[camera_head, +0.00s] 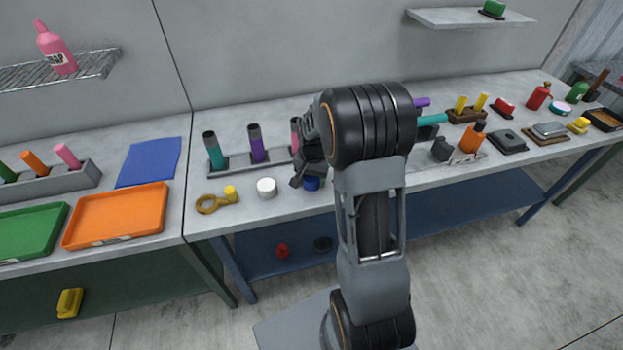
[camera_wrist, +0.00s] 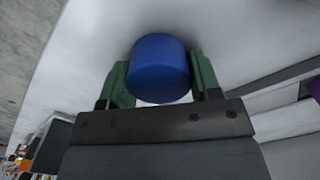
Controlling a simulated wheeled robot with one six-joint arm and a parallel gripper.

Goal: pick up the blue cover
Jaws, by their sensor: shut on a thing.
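The blue cover (camera_wrist: 158,68) is a short blue cylinder between the two green fingers of my gripper (camera_wrist: 160,78) in the wrist view. The fingers are shut on its sides.
A white round cap (camera_head: 266,187) and a yellow ring-shaped piece (camera_head: 208,204) lie to the left on the tabletop. Behind stands a grey rack (camera_head: 228,164) with teal, purple and pink tubes. An orange tray (camera_head: 117,216) lies further left. Many small items crowd the right side.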

